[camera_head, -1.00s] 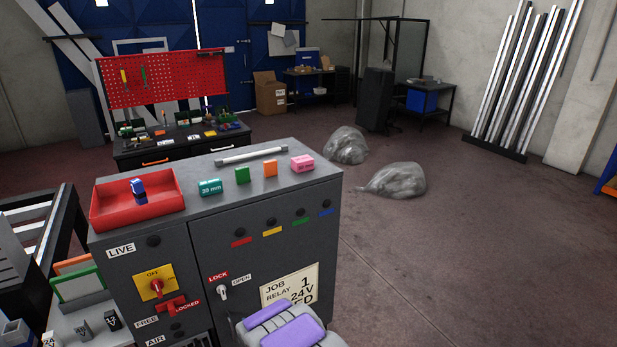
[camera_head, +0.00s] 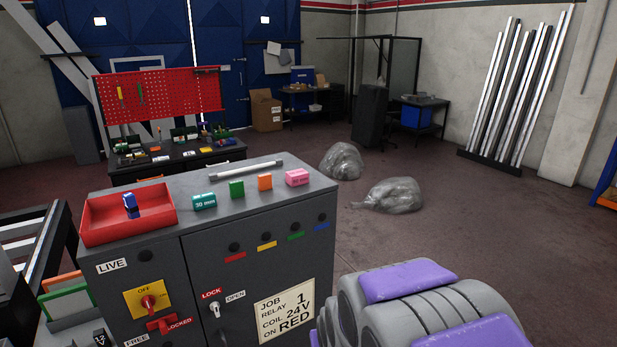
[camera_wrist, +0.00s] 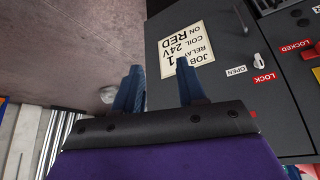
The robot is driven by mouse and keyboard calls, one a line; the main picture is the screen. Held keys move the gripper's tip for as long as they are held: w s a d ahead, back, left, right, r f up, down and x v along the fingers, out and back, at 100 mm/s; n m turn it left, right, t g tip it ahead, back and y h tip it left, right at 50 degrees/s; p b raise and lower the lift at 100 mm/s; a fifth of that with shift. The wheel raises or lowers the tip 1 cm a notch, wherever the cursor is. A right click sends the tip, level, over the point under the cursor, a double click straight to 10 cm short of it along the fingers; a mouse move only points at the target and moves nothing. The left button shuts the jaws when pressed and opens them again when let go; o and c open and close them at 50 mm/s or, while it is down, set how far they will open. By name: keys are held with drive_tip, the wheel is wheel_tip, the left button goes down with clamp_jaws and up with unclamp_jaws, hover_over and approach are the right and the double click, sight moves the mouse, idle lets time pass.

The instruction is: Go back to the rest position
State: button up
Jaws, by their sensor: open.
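My gripper (camera_wrist: 158,85) shows in the wrist view with its two blue fingers apart and nothing between them. It is in front of the grey cabinet (camera_head: 210,250), whose job label (camera_head: 285,310) lies beyond the right finger in the wrist view (camera_wrist: 188,45). In the head view my grey and purple arm (camera_head: 420,305) fills the lower right; the fingers are not visible there. The arm is apart from the items on the cabinet top.
On the cabinet top stand a red tray (camera_head: 95,228) with a blue part (camera_head: 131,206), a teal block (camera_head: 204,202), a green block (camera_head: 237,189), an orange block (camera_head: 265,182) and a pink block (camera_head: 297,177). Plastic-wrapped bundles (camera_head: 394,196) lie on the otherwise open floor at right.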

drive_tip(key=s+d+r+g, duration=0.2)
drive_tip(key=s+d+r, duration=0.1)
drive_tip(key=s, duration=0.7)
drive_tip(key=s+d+r+m+g+b, duration=0.1)
drive_tip(key=s+d+r+g, duration=0.2)
drive_tip(key=s, duration=0.8)
drive_tip(key=s+d+r+g, duration=0.2)
drive_tip(key=s+d+r, duration=0.1)
drive_tip(key=s, duration=0.8)
drive_tip(key=shift+d+m+h, duration=0.2)
drive_tip(key=shift+m+h, duration=0.2)
drive_tip(key=shift+r, duration=0.1)
